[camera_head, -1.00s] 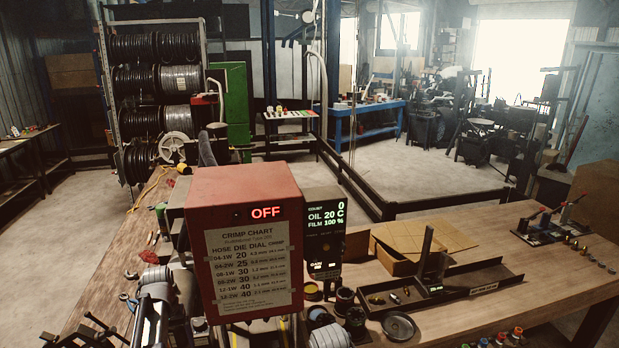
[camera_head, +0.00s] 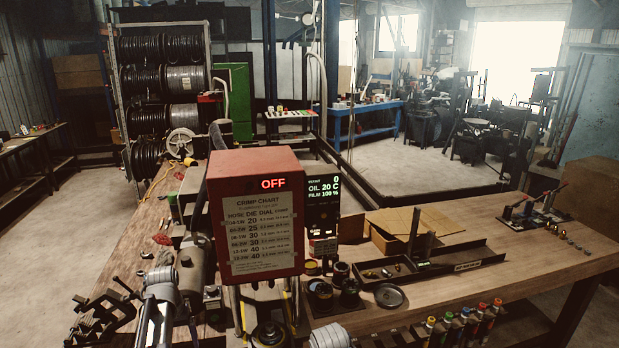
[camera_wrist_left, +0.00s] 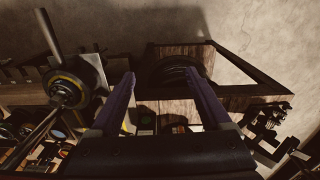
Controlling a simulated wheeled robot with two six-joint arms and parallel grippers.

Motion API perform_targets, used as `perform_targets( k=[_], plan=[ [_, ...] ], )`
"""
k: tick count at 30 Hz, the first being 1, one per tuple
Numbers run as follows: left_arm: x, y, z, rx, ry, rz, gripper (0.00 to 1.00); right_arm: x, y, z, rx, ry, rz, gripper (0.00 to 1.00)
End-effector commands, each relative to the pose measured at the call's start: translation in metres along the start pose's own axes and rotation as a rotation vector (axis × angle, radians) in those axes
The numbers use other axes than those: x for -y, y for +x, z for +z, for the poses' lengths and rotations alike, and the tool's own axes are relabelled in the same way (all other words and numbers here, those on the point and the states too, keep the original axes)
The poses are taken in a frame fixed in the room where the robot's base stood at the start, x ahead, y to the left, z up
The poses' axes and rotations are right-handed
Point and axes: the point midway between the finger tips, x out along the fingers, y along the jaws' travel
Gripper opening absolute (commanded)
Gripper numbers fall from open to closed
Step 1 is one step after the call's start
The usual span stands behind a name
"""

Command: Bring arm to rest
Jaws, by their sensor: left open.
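My left gripper (camera_wrist_left: 159,82) shows in the left wrist view with its two purple fingers apart and nothing between the tips. Behind the gap is a dark round thing (camera_wrist_left: 170,68) in a dark-edged frame. I cannot tell whether the fingers touch anything. In the head view, my left arm's grey link (camera_head: 160,295) stands at the lower left, beside the red crimper (camera_head: 255,215). The gripper itself cannot be made out there. A grey rounded link (camera_head: 329,337), probably of my right arm, shows at the bottom edge. My right gripper is not seen.
The crimper's display reads OFF. A black control panel (camera_head: 322,205) stands to its right. A black tray (camera_head: 447,262), cardboard boxes (camera_head: 395,240) and colour-capped bottles (camera_head: 465,318) are at the right. A dark jagged fixture (camera_head: 100,318) is left of my arm. Hose reels (camera_head: 185,79) stand behind.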

Motion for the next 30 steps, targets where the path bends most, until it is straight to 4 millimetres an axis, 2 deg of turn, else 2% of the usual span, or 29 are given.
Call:
perform_targets(
  k=[10,17,20,24,27,30],
  plan=[
    [-0.05,0.03,0.028,0.007,0.089,-0.013,0.81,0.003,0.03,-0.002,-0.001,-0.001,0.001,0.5],
    [-0.106,0.067,0.07,0.015,0.205,-0.032,0.81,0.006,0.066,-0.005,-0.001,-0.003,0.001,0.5],
    [-0.136,0.089,0.098,0.019,0.276,-0.043,0.81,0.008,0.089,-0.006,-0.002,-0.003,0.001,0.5],
    [-0.182,0.129,0.154,0.024,0.408,-0.068,0.81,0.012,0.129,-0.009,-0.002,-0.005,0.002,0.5],
    [-0.205,0.151,0.189,0.025,0.492,-0.083,0.81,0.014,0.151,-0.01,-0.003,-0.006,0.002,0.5],
    [-0.219,0.165,0.215,0.025,0.554,-0.096,0.81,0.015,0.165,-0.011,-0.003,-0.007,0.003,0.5]
  ],
)
